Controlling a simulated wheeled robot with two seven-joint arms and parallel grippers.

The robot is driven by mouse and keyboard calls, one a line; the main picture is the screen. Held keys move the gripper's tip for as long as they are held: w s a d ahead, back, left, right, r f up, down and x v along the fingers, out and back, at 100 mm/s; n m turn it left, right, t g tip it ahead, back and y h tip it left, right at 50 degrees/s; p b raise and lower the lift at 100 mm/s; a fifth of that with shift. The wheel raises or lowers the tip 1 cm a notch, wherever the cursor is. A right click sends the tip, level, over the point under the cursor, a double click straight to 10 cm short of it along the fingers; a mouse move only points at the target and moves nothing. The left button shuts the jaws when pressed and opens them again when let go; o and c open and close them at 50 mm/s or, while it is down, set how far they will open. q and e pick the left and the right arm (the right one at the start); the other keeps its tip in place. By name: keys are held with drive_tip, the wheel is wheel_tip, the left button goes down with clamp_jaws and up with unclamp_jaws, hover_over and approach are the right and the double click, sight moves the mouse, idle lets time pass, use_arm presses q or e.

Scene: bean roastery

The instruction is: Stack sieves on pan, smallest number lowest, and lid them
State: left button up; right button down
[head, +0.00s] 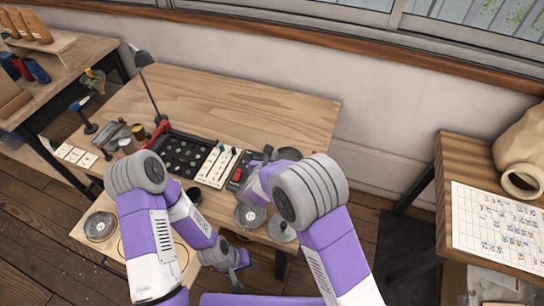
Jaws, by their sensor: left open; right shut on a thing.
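A round grey sieve or pan (250,216) with a small pale label stands near the front right of the table. A grey lid with a knob (283,230) is just right of it. Another round grey sieve (99,226) with a pale label lies on a light board (80,232) at the front left. My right gripper (266,160) is shut on what looks like a grey round sieve (289,154), mostly hidden by my arm. My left gripper (240,264) is open and empty at the table's front edge, below the labelled round piece. The numbers are too small to read.
A black tray of small pieces (185,155) and white label strips (216,165) lie mid-table. A lamp (146,75) and small jars stand at the left. The table's back (245,105) is clear. A side table with a number chart (495,225) stands at the right.

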drive_tip(key=shift+s+a+b, duration=0.1)
drive_tip(key=shift+b, duration=0.3)
idle(0.9)
drive_tip(key=shift+f+b, duration=0.55)
drive_tip(key=c, duration=1.5)
unclamp_jaws()
drive_tip(key=p+v, duration=0.2)
drive_tip(key=v, duration=0.9)
